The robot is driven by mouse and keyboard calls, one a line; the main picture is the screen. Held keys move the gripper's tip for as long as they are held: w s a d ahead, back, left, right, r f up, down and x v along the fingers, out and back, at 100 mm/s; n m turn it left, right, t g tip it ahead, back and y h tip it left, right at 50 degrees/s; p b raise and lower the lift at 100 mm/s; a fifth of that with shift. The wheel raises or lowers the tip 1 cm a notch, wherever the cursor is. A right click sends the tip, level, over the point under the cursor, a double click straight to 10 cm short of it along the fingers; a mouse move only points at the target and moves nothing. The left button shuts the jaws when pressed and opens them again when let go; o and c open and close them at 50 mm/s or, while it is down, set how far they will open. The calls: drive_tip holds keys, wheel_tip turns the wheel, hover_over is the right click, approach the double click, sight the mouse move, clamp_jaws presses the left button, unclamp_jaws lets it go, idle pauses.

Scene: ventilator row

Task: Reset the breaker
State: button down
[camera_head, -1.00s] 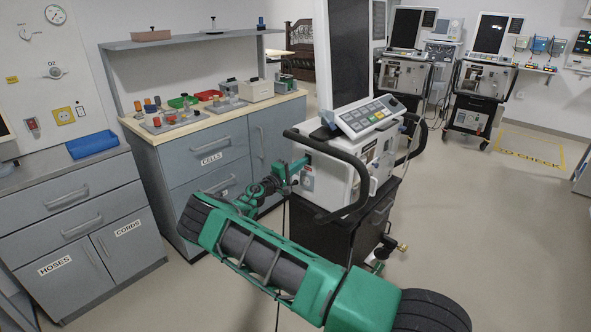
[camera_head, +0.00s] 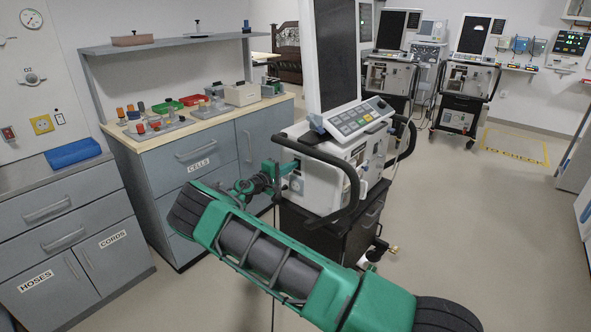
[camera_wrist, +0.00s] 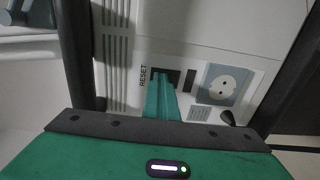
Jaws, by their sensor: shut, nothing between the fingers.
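The near ventilator (camera_head: 318,190) is a white box with a black handle bar and a tilted keypad (camera_head: 352,119) on top, standing on a black cart. My gripper (camera_head: 292,167) is at the ventilator's left side panel, just behind the handle bar. In the wrist view, my gripper's green fingers (camera_wrist: 162,84) are shut and empty. Their tips are at a dark breaker recess (camera_wrist: 172,73) beside the RESET label (camera_wrist: 143,76). The fingers hide part of the recess, so I cannot tell the breaker's position or whether they touch it.
A round-holed socket (camera_wrist: 222,84) is right of the recess. The black handle bar (camera_head: 350,185) curves close by my arm. A workbench (camera_head: 190,150) with small parts stands left. Two more ventilators (camera_head: 468,75) stand at the back. The floor at right is clear.

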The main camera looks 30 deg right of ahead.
drive_tip(key=shift+s+d+r, duration=0.1)
drive_tip(key=shift+s+d, duration=0.1)
drive_tip(key=shift+d, duration=0.35)
drive_tip(key=w+v, duration=0.1)
drive_tip(key=v, duration=1.3)
drive_tip(key=shift+s+a, duration=0.25)
drive_tip(key=shift+a, duration=0.3)
drive_tip(key=shift+r, duration=0.1)
